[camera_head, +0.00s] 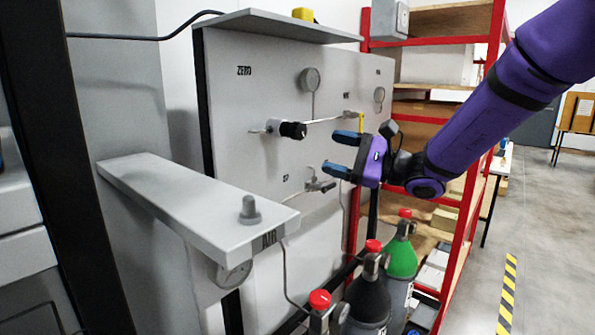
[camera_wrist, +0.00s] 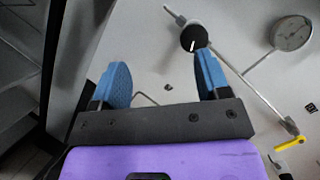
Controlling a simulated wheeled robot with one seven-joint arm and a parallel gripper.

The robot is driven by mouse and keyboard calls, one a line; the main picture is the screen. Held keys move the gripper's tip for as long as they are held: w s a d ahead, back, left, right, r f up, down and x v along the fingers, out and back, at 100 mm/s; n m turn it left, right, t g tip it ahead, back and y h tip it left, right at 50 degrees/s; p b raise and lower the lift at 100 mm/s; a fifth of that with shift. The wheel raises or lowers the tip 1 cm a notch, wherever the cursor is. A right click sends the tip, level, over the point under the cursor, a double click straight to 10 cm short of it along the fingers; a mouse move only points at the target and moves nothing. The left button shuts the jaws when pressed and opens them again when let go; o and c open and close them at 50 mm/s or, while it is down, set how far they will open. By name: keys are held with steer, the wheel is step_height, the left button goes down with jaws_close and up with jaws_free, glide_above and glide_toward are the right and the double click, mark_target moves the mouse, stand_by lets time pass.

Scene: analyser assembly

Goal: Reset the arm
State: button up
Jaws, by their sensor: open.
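My gripper (camera_head: 341,154) is open and empty in front of the grey panel (camera_head: 237,110). It is at the end of my purple arm, which comes in from the upper right in the head view. In the wrist view, its two blue fingers stand apart (camera_wrist: 162,82), with the panel behind them. The black knob (camera_head: 292,130) on the panel is to the left of the fingers in the head view. In the wrist view, the knob (camera_wrist: 193,38) shows just beyond the right fingertip. I cannot tell whether they touch.
Gauges (camera_head: 310,81), a pipe and a small valve (camera_head: 320,185) are on the panel. A grey shelf (camera_head: 180,195) with a knob juts out at left. Gas cylinders (camera_head: 401,258) stand below my gripper. A red-framed rack (camera_head: 440,110) is behind my arm. Open floor (camera_head: 535,220) lies at right.

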steer(key=s+d+f+n+g+h, duration=0.1)
steer(key=s+f+n+g+h, duration=0.2)
steer(key=s, duration=0.6)
steer(key=s+n+g+h, duration=0.4)
steer(key=s+n+h, duration=0.1)
steer(key=s, duration=0.5)
steer(key=s+d+n+t+h, duration=0.4)
steer(key=s+d+h, duration=0.6)
steer(key=d, duration=0.5)
steer(key=shift+s+d+f+n+t, duration=0.3)
steer(key=shift+f+n, duration=0.1)
steer(key=shift+n, duration=0.2)
